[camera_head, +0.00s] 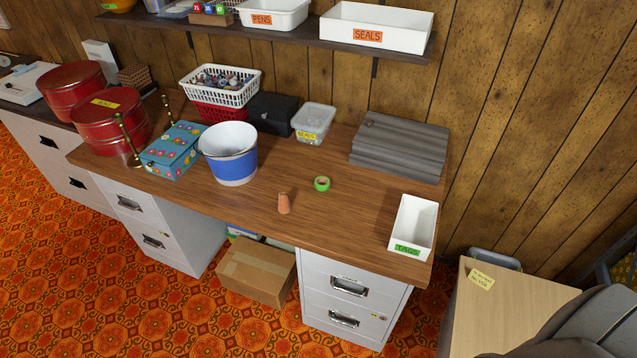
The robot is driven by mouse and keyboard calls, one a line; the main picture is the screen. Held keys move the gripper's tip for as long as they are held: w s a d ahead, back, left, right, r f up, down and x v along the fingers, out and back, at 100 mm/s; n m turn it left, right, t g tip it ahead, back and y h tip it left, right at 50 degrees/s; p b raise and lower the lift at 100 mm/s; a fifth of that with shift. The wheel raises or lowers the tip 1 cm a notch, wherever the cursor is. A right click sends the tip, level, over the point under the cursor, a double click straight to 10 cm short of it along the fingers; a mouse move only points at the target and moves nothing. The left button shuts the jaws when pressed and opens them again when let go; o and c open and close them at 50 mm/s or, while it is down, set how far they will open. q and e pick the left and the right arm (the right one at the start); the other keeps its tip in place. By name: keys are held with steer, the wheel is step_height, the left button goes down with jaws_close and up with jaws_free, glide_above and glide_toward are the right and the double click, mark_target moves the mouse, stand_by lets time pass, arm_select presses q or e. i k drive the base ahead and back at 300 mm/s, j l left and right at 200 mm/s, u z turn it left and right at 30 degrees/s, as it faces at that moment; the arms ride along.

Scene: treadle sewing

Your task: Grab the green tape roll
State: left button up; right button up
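The green tape roll (322,184) lies flat on the brown wooden desk top (340,222), a little right of the desk's middle. It is a small ring and nothing covers it. A small orange-brown tapered object (284,203) stands to its front left, apart from it. Neither of my grippers shows in the head view.
A blue and white bucket (230,160) and flowered box (172,151) stand left of the roll. A white "TAGS" tray (413,224) is at the right edge, grey folded stack (399,148) behind. A shelf (300,32) overhangs the back. Desk around the roll is clear.

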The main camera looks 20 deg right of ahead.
mark_target(320, 188)
steer(key=i+j+z, duration=0.35)
steer(key=z, duration=0.15)
steer(key=i+j+z, duration=0.45)
steer(key=j, duration=0.15)
